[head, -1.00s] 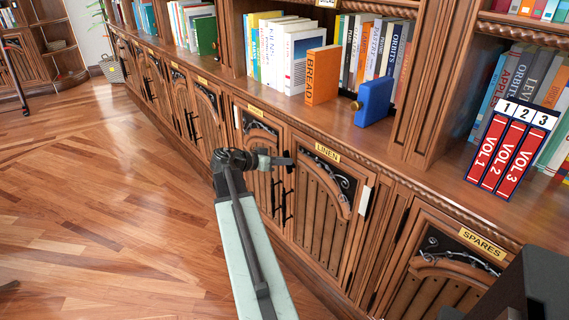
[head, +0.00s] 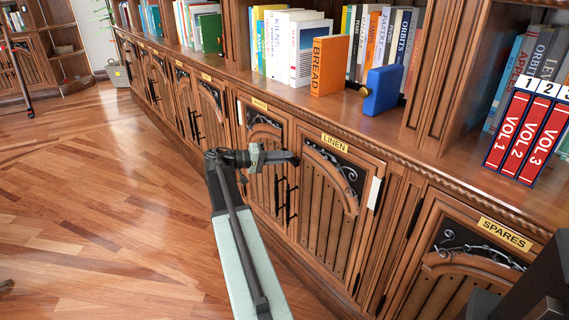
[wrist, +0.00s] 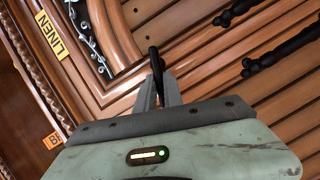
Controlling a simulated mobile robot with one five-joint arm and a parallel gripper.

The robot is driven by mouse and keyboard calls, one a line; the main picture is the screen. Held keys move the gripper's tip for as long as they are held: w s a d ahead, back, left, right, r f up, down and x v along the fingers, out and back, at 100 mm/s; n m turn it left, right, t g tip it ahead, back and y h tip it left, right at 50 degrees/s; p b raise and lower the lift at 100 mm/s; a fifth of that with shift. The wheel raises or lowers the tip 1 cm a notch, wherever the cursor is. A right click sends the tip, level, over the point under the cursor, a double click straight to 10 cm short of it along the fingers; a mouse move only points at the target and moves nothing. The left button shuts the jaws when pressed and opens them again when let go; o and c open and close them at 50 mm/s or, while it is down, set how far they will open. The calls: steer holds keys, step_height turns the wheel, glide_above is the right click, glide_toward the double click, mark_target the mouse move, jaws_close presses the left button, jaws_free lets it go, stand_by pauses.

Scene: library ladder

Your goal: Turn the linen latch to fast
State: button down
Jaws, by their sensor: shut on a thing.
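The linen door (head: 325,222) is a carved wooden cabinet door under a yellow LINEN label (head: 334,144), which also shows in the wrist view (wrist: 52,35). My gripper (head: 290,158) is at the door's upper left edge in the head view. In the wrist view, my gripper (wrist: 158,88) has its two grey fingers closed on a black lever (wrist: 155,62), which I take for the linen latch. The lever sticks out beyond the fingertips. Its lower part is hidden between the fingers, and the latch's setting cannot be read.
Black door handles (head: 291,203) hang just below my gripper, and also show in the wrist view (wrist: 262,62). The SPARES door (head: 450,265) is to the right. Books, including an orange BREAD book (head: 328,66), stand on the shelf above.

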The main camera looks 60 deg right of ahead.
steer(key=n+b, duration=0.1)
steer(key=f+n+g+b, duration=0.1)
steer(key=n+b, duration=0.1)
steer(key=shift+w+f+h, duration=0.15)
steer(key=shift+h, duration=0.25)
steer(key=shift+d+n, duration=0.1)
steer(key=shift+n, duration=0.2)
steer(key=c, duration=1.5)
jaws_free()
steer(key=shift+o, duration=0.2)
steer(key=v, duration=0.8)
steer(key=shift+b, duration=0.3)
